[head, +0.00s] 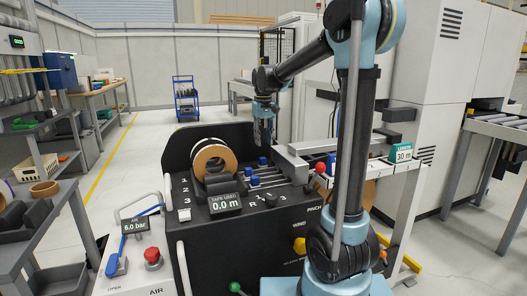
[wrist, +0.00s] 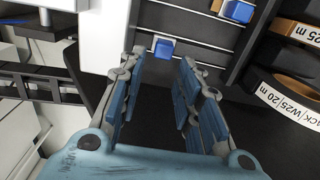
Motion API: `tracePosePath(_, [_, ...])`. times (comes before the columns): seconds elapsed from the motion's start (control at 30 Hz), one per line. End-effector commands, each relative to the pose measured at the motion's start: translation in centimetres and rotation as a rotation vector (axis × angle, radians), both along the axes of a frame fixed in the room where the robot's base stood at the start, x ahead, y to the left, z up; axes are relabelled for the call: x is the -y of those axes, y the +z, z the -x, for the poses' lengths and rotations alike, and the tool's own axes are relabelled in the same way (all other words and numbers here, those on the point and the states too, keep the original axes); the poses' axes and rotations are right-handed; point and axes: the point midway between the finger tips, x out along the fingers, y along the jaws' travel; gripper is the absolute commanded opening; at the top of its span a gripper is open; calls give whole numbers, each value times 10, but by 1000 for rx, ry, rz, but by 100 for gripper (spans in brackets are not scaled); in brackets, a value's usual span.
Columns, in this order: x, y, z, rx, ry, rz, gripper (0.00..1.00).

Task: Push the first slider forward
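Several sliders with blue knobs run in slots on top of the black machine (head: 240,240). In the head view one knob (head: 263,161) is at the back and another knob (head: 254,181) is nearer. My gripper (head: 264,140) points down above the back of the slider area. In the wrist view my gripper (wrist: 163,66) is open, its two blue-padded fingers apart with nothing held. One blue knob (wrist: 164,47) shows between and just beyond the fingertips; contact is not visible. Another knob (wrist: 238,10) is up and right. I cannot tell which slider is the first.
A tape roll (head: 211,163) stands on the machine, behind a "0.0 m" display (head: 225,204). A red ball knob (head: 320,168) and a green "30 m" display (head: 403,153) are to the right. Labelled tape rolls (wrist: 285,92) show at the wrist view's right.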

Motion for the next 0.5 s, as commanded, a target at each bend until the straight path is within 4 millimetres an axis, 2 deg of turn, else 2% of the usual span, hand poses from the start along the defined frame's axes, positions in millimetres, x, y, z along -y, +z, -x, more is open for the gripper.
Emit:
tracePosePath(0.2, [0,23,0,0,0,0,32])
tracePosePath(0.5, [0,28,0,0,0,0,32])
